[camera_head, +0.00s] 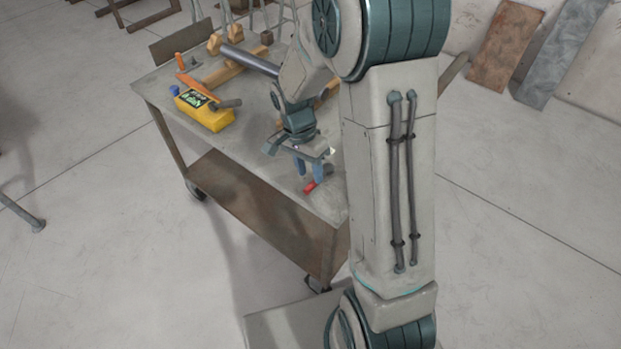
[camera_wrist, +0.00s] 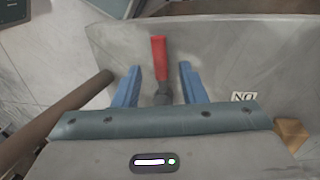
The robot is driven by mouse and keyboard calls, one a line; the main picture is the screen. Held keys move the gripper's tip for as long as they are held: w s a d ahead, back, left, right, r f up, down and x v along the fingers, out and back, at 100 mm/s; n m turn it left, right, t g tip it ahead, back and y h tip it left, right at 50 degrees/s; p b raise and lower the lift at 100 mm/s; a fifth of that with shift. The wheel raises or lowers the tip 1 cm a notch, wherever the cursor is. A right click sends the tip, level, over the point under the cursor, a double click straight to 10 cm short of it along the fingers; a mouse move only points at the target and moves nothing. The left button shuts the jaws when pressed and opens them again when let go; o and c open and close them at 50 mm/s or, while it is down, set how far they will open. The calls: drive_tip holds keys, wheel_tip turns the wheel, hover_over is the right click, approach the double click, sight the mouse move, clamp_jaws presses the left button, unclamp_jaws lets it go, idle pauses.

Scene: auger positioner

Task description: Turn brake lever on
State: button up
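The brake lever has a red handle (camera_head: 310,188) near the front right end of the cart top. In the wrist view the red handle (camera_wrist: 159,57) points up the picture, with a dark grey base (camera_wrist: 162,94) below it. My gripper (camera_head: 312,180) points down just above the lever. In the wrist view my gripper (camera_wrist: 159,68) is open, with one blue finger on each side of the lever and visible gaps to both. How deep the fingers reach around the handle is not clear. A small white label (camera_wrist: 243,97) with dark letters lies right of the lever.
The lever is on a grey wheeled cart (camera_head: 170,85). A yellow box (camera_head: 205,113), an orange bar (camera_head: 197,87) and a metal cylinder on wooden supports (camera_head: 248,59) are farther back. Two panels (camera_head: 507,45) lean on the wall. The floor left of the cart is largely clear.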

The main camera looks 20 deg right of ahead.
sight(312, 183)
drive_tip(key=shift+s+d+f, duration=0.1)
drive_tip(key=shift+s+f, duration=0.05)
drive_tip(key=shift+f, duration=0.6)
drive_tip(key=shift+s+d+f, duration=0.1)
drive_tip(key=shift+s+f, duration=0.05)
drive_tip(key=shift+f, duration=0.6)
drive_tip(key=shift+c, duration=0.4)
clamp_jaws()
